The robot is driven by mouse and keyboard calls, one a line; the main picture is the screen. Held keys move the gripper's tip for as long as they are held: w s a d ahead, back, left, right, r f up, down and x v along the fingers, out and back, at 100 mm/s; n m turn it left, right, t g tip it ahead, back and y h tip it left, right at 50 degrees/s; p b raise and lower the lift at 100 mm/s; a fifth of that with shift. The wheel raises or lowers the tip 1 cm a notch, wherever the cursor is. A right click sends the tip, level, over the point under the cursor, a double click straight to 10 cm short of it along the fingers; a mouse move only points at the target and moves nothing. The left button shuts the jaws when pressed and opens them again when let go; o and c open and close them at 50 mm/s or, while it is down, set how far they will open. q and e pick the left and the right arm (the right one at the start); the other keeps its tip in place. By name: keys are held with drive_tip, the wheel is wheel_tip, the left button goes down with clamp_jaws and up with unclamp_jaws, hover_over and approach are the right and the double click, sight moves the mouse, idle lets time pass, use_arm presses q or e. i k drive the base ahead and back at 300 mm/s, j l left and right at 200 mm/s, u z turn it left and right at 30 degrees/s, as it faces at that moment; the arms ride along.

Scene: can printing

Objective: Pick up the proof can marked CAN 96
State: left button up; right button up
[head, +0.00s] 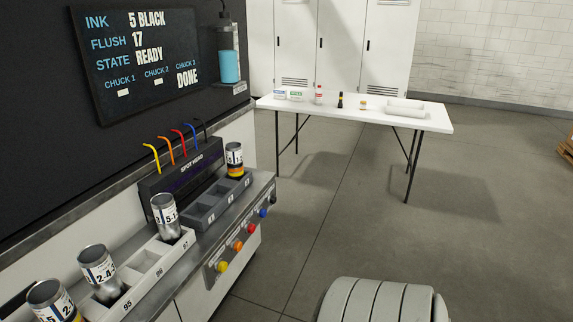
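No can shows a readable CAN 96 mark. In the white numbered rack (138,287), the slot behind label 96 (159,272) looks empty. A silver can with a white label (98,267) stands tilted in the picture at slot 95. Another silver can (167,214) stands at slot 97. A third can (52,302) is at the lower left, cut by the frame. A can with a white label and yellow-black band (235,158) stands in the far end of the grey chuck tray (206,216). Neither gripper is in view.
The spot head (187,170) with coloured tubes stands behind the chuck tray. The screen (142,58) reads DONE under CHUCK 3. Coloured buttons (237,246) line the bench front. A white table (350,113) with small items stands behind; open floor (340,210) lies between.

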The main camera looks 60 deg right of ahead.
sight(234, 149)
drive_tip(key=l+z, duration=0.1)
drive_tip(key=z, duration=1.6)
